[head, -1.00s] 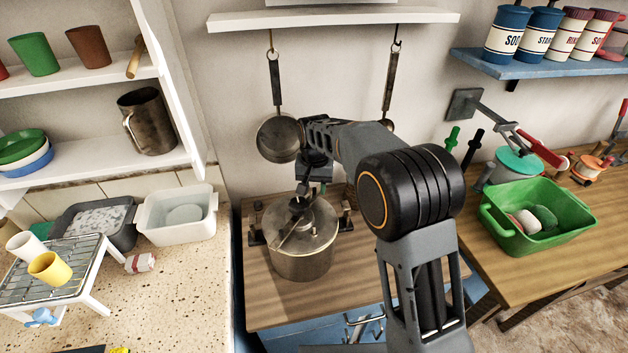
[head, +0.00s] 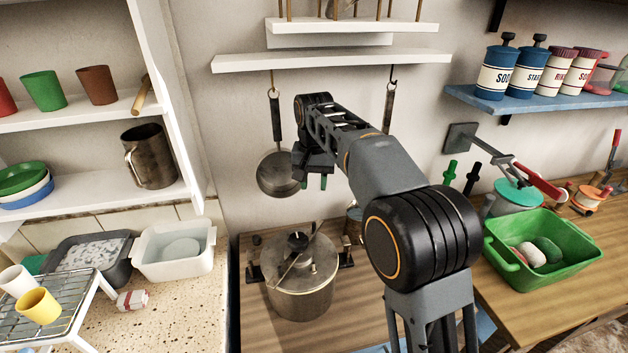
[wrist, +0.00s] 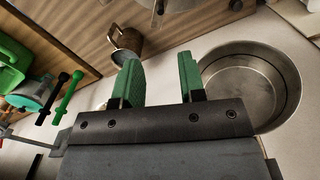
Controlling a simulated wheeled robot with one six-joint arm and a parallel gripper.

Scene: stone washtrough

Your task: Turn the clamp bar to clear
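A metal pot (head: 302,300) with a flat lid stands on the wooden counter in the head view. The clamp bar (head: 289,266) lies across the lid under a black central knob (head: 297,241), running from upper right to lower left. Dark clamp posts stand either side of the pot, at left (head: 254,268) and right (head: 347,252). My gripper (head: 315,183) is above and behind the lid, apart from it. In the wrist view its two green fingers (wrist: 160,80) are spread with nothing between them. The clamp bar is not clearly seen in the wrist view.
A hanging pan (head: 279,172) is close to the left of my gripper; a pan (wrist: 252,85) fills the wrist view's right. A brown mug (wrist: 127,42) stands on the counter. A white shelf (head: 330,60) is above. A green basin (head: 545,250) stands at right.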

